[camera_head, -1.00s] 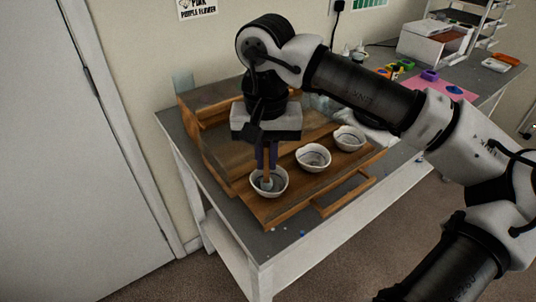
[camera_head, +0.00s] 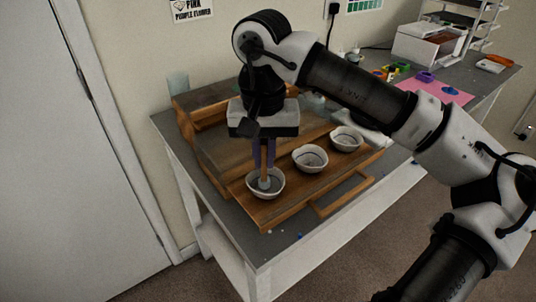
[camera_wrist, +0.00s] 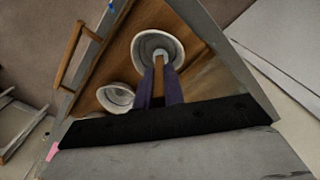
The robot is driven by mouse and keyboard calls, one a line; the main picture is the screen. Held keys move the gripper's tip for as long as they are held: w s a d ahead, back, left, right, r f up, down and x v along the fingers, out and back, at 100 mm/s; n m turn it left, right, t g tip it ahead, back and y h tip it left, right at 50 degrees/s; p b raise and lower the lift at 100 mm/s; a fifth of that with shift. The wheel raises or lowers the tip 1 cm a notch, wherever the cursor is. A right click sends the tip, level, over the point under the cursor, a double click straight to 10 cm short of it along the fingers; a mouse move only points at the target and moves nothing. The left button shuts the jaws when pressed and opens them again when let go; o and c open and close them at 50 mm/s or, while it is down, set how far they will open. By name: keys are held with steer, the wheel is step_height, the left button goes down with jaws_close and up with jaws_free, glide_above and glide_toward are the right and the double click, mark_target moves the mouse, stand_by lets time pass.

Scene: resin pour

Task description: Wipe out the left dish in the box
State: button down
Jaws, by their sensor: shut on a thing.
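Three white dishes stand in a row on the floor of the open wooden box (camera_head: 222,161). The left dish (camera_head: 266,193) is nearest, the middle dish (camera_head: 310,158) and the right dish (camera_head: 346,139) stand behind it to the right. My gripper (camera_head: 264,160) is above the left dish, pointing down, shut on a wooden-handled tool (camera_head: 264,178) whose pale grey head is inside that dish. In the wrist view the left dish (camera_wrist: 157,42) surrounds the tool's end, and the purple fingers grip the handle (camera_wrist: 158,78). Whether the head touches the bottom is hard to tell.
The box sits on a grey-topped white table (camera_head: 283,246) with small blue specks near its front edge. A wooden handle frame (camera_head: 343,194) juts from the box's front. A pink mat (camera_head: 442,91) with coloured items and a white machine (camera_head: 428,43) stand farther right.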

steer(key=shift+s+a, duration=0.15)
steer(key=shift+s, duration=0.15)
steer(key=shift+s+d, duration=0.2)
steer(key=shift+s, duration=0.1)
steer(key=shift+d+b, duration=0.3)
steer(key=shift+b, duration=0.1)
steer(key=shift+w+d, duration=0.15)
steer(key=shift+w, duration=0.1)
steer(key=shift+w+a, duration=0.25)
steer(key=shift+w, duration=0.15)
steer(key=shift+s+a+b, duration=0.1)
steer(key=shift+a+b, duration=0.2)
steer(key=shift+s, duration=0.35)
steer(key=shift+s+d+b, duration=0.1)
steer(key=shift+s+b, duration=0.1)
steer(key=shift+b, duration=0.1)
steer(key=shift+d, duration=0.4)
steer(key=shift+w, duration=0.35)
steer(key=shift+w+a, duration=0.1)
steer(key=shift+w, duration=0.15)
steer(key=shift+a+b, duration=0.35)
steer(key=shift+s+d, duration=0.2)
steer(key=shift+s, duration=0.1)
